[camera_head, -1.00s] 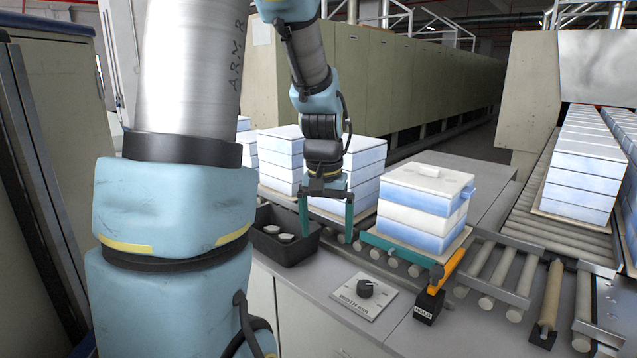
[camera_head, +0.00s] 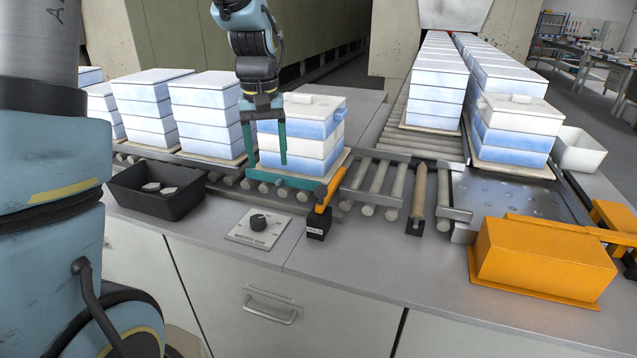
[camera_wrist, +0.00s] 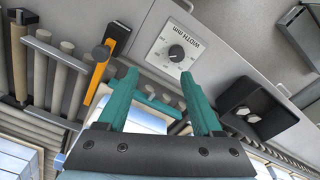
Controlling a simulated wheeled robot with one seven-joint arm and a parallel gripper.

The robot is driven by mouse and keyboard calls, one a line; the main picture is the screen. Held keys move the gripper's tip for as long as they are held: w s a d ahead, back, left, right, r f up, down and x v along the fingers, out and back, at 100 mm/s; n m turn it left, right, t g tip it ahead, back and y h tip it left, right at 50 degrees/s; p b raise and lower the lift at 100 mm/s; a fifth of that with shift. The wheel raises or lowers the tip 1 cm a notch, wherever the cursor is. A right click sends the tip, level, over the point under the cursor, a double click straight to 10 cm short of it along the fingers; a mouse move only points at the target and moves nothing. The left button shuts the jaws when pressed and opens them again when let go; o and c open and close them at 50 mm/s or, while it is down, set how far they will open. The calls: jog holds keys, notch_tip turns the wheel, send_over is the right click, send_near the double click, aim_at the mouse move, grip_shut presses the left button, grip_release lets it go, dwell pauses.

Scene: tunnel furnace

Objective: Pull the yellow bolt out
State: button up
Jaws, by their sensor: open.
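The yellow-orange bolt (camera_head: 330,188) is a slanted flat bar at the front edge of the roller track. Its near end meets a black block (camera_head: 318,224) labelled HOLD. It also shows in the wrist view (camera_wrist: 96,78), left of my fingers, with the black block (camera_wrist: 117,35) at its end. My gripper (camera_head: 265,164) has two teal fingers, open and empty, pointing down in front of the nearest blue-and-white box stack (camera_head: 301,140). It is left of the bolt and apart from it. In the wrist view my gripper (camera_wrist: 158,86) shows a clear gap between its fingertips.
A dial plate (camera_head: 258,229) lies on the counter left of the black block. A black bin (camera_head: 157,205) with pale pieces stands further left. A tan roller bar (camera_head: 418,192) and a large orange housing (camera_head: 541,258) are to the right. The front counter is mostly clear.

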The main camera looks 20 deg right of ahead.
jog(key=r, duration=0.2)
send_over(321, 188)
jog(key=shift+m, duration=0.4)
notch_tip(321, 188, down, 11)
jog(key=p, duration=0.3)
grip_shut()
dwell(0.8)
